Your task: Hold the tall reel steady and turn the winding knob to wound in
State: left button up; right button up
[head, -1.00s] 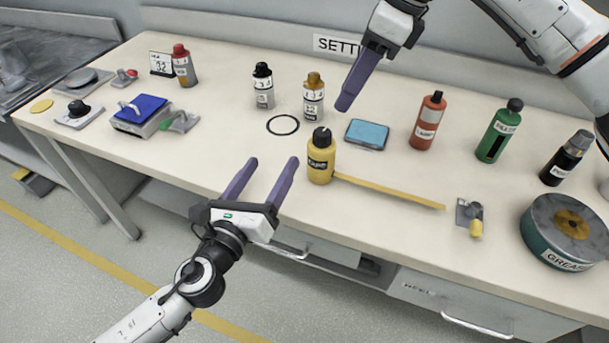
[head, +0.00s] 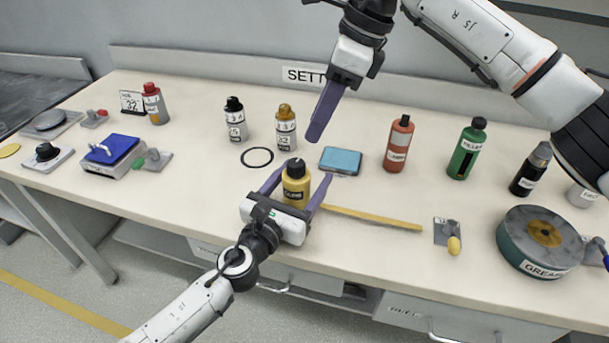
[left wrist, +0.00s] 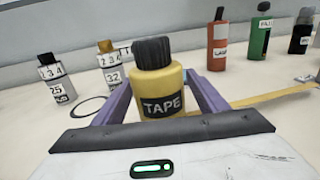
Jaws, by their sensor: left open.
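The tall reel is a yellow bottle-shaped body labelled TAPE (head: 296,187) with a black ribbed knob (head: 295,168) on top. It stands upright near the table's front edge, and a yellow tape strip (head: 372,217) runs from it to the right. My left gripper (head: 296,190) is open, with its purple fingers on either side of the reel. In the left wrist view the reel (left wrist: 160,90) stands between the fingers; I cannot tell whether they touch it. My right gripper (head: 320,120) hangs above the table behind the reel, pointing down, with nothing seen in it. Its fingers overlap, so its opening is unclear.
A blue pad (head: 340,161) and a black ring (head: 257,157) lie behind the reel. Two numbered bottles (head: 286,128) stand farther back. Red (head: 398,145) and green (head: 467,150) bottles stand to the right, with a grease tin (head: 540,243). A small latch plate (head: 448,236) lies near the tape's end.

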pick_arm(q)
jog(key=shift+w+d, duration=0.15)
jog(key=shift+w, duration=0.15)
